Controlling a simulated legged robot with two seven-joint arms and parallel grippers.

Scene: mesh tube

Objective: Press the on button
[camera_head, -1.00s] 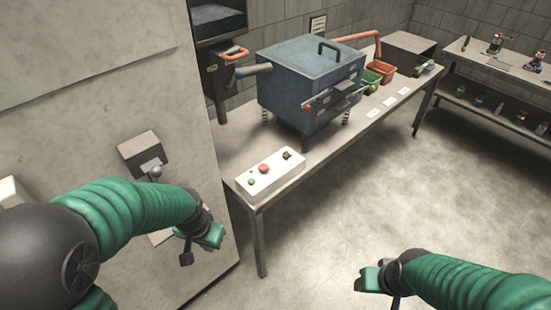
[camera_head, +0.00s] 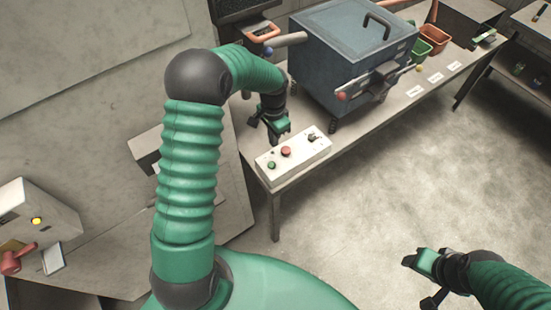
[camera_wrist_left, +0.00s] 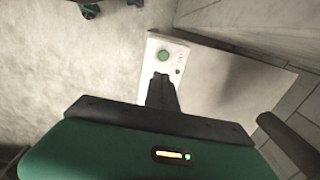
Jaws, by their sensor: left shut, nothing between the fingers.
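A white control box (camera_head: 293,158) stands on the near end of the bench. On its top are a green button (camera_head: 271,165), a red button (camera_head: 286,151) and a dark knob (camera_head: 312,138). My left gripper (camera_head: 273,140) is shut and empty, pointing down at the back edge of the box. In the left wrist view the shut fingers (camera_wrist_left: 161,80) point toward the green button (camera_wrist_left: 165,56), with a small gap between them in the picture. The fingers hide part of the box there. My right gripper (camera_head: 418,262) is over the floor at lower right; its finger opening is unclear.
A blue-grey machine (camera_head: 350,60) with a top handle stands on the bench (camera_head: 345,135) behind the control box. Green and orange bins (camera_head: 435,38) stand farther along. A wall box with a yellow light (camera_head: 37,221) is at left.

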